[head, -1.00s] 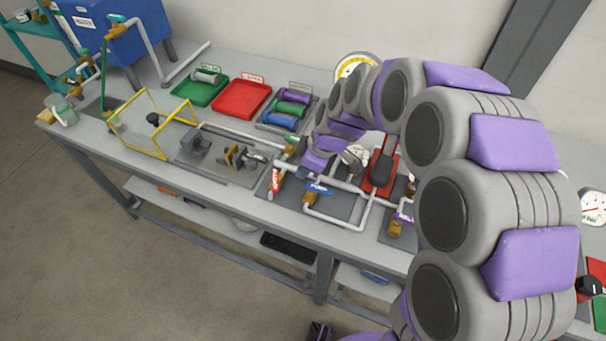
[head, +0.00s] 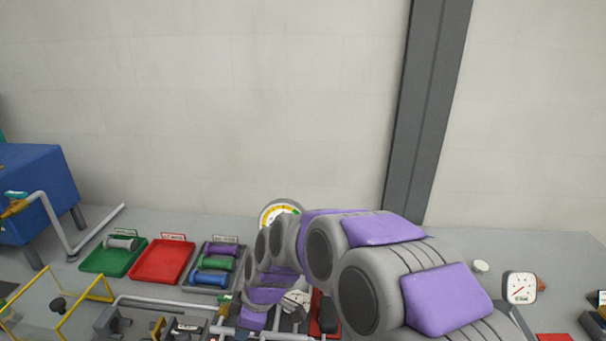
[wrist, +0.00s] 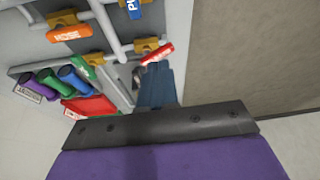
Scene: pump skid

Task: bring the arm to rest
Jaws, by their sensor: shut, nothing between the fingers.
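My arm (head: 365,290), grey with purple pads, fills the lower middle of the head view and curves down to the left over the bench. Its end is hidden or too cluttered to make out there. In the wrist view my gripper (wrist: 160,128) shows as a dark bar with a purple body behind it, across the bottom of the picture. It is shut and holds nothing. The bar appears clear of the pipework beyond it.
A green tray (head: 98,263), a red tray (head: 151,273) and a tray of coloured spools (head: 187,286) stand left of my arm. A blue tank (head: 35,185) is far left.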

